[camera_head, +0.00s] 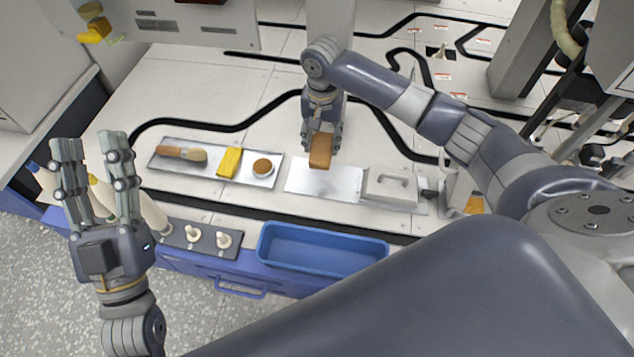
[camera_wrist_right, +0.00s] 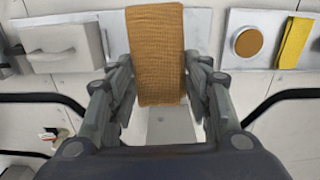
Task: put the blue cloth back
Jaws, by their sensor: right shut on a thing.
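No blue cloth shows in either view. My right gripper (camera_head: 322,136) is shut on an orange-brown folded cloth or block (camera_head: 320,151), held above the bare left part of a metal plate (camera_head: 302,178). In the right wrist view the same textured brown piece (camera_wrist_right: 156,50) stands out between the fingers. A folded yellow cloth (camera_head: 229,162) lies on the metal tray (camera_head: 196,145) to the left, and part of it shows in the right wrist view (camera_wrist_right: 294,43). My left gripper (camera_head: 92,146) is open and empty at the left, away from the trays.
A brush (camera_head: 182,153) and a round brown-topped tin (camera_head: 263,167) flank the yellow cloth. A grey handled block (camera_head: 390,186) sits on the plate's right part. A blue bin (camera_head: 320,250) and white bobbins (camera_head: 223,240) stand in front. Black cable tracks cross the table behind.

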